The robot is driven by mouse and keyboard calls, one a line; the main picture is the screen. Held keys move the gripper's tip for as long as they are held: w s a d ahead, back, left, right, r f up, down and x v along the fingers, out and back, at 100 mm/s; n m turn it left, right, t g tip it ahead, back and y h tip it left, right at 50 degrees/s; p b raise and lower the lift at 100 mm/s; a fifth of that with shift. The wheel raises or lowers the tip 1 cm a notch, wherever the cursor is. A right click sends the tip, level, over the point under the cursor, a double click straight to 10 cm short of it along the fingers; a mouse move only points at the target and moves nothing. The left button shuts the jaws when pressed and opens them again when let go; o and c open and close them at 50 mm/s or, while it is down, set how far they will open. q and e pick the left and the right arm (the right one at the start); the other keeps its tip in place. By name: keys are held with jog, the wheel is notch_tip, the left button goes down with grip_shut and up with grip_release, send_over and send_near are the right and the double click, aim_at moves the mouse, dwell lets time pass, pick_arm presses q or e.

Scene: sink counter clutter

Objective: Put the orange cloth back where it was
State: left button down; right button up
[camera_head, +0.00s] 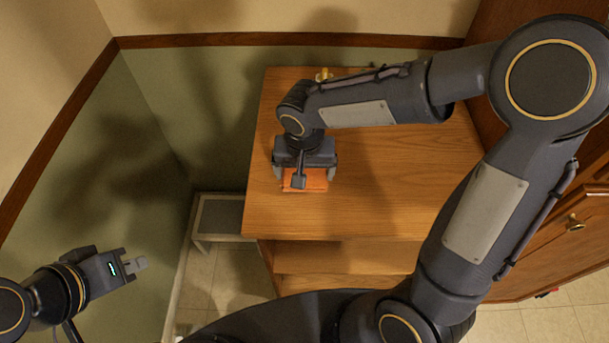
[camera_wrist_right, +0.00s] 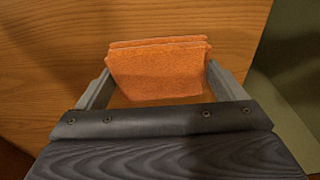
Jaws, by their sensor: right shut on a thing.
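The orange cloth (camera_head: 306,181) is a small folded pad near the left side of the wooden counter top. My right gripper (camera_head: 304,175) is over it, with a finger at either side. In the right wrist view the cloth (camera_wrist_right: 158,70) spans the space between the two fingers of my right gripper (camera_wrist_right: 158,82), which is shut on it. Wood lies behind the cloth; whether it touches the wood is unclear. My left gripper (camera_head: 138,264) is off to the lower left, away from the counter, with nothing visible in it; its finger gap is hard to make out.
The wooden counter top (camera_head: 400,205) is mostly bare to the right of the cloth. A small gold-coloured object (camera_head: 323,75) stands at its back edge, close to my right arm. A low grey-topped step or stool (camera_head: 220,216) stands left of the counter, by the green wall.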

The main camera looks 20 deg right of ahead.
jog(key=shift+f, duration=1.35)
jog(key=shift+f, duration=0.1)
jog(key=shift+f+b, duration=0.15)
jog(key=shift+b, duration=0.15)
jog(key=o, duration=0.7)
